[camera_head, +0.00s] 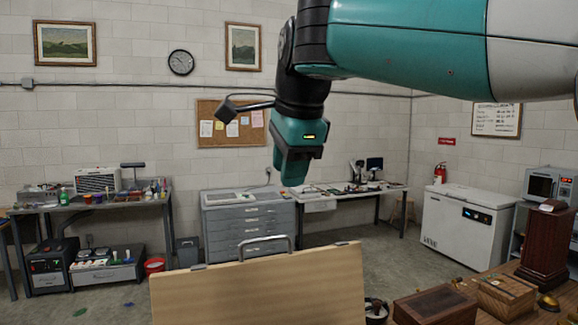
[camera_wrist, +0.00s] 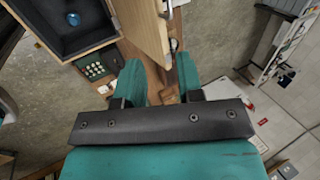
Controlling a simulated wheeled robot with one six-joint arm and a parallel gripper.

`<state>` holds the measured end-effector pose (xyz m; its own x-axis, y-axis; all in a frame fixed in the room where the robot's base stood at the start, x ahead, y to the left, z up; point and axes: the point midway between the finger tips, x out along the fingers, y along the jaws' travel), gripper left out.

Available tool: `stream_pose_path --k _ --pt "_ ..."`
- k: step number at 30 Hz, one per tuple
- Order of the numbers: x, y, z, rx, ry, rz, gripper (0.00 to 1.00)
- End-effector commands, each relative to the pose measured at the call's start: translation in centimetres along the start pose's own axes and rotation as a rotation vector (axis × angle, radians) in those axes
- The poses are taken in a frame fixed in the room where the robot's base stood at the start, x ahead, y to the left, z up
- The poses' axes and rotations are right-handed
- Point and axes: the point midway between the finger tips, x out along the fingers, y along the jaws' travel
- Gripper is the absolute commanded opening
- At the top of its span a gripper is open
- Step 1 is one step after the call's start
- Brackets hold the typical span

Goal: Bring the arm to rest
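My gripper (camera_head: 298,165) hangs from the teal and black arm in the upper middle of the head view, pointing down in open air. In the wrist view its two teal fingers (camera_wrist: 161,78) stand apart with a gap between them. I see nothing held between them; the gripper looks open and empty. A light wooden panel (camera_head: 262,288) with a metal handle stands below it in the head view, clear of the fingers. In the wrist view a wooden panel (camera_wrist: 143,28) shows beyond the fingertips.
Wooden boxes (camera_head: 436,305) and a dark wooden pedestal (camera_head: 546,245) stand on a table at right. The wrist view shows a dark-lined box (camera_wrist: 62,30) holding a blue round thing (camera_wrist: 98,22). A grey drawer cabinet (camera_head: 248,222) and a white chest freezer (camera_head: 463,232) stand behind.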

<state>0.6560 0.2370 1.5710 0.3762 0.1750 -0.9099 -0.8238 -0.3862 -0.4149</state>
Motion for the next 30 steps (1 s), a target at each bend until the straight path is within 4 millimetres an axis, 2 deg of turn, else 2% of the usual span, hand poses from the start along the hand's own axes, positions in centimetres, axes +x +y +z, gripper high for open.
stream_pose_path --k 6,8,11,14,15,17,20,24,27,30 --pt "0.7 0.6 -0.6 -0.037 0.006 0.004 0.34" --pt "1.6 1.6 -1.6 -0.101 0.013 0.014 0.34" --pt "4.0 4.5 -4.0 -0.289 0.021 0.039 0.34" --pt "7.0 9.2 -6.7 -0.542 0.004 0.074 0.34" --pt "8.2 11.4 -7.5 -0.645 -0.012 0.086 0.34" --pt "9.9 14.9 -8.6 -0.797 -0.047 0.101 0.34" --pt "12.8 21.4 -9.6 -1.036 -0.125 0.108 0.34" --pt "16.2 30.9 -9.4 -1.326 -0.263 0.071 0.34" --pt "17.9 36.4 -8.5 -1.477 -0.352 0.016 0.34" --pt "18.8 40.4 -7.4 -1.577 -0.417 -0.037 0.34"
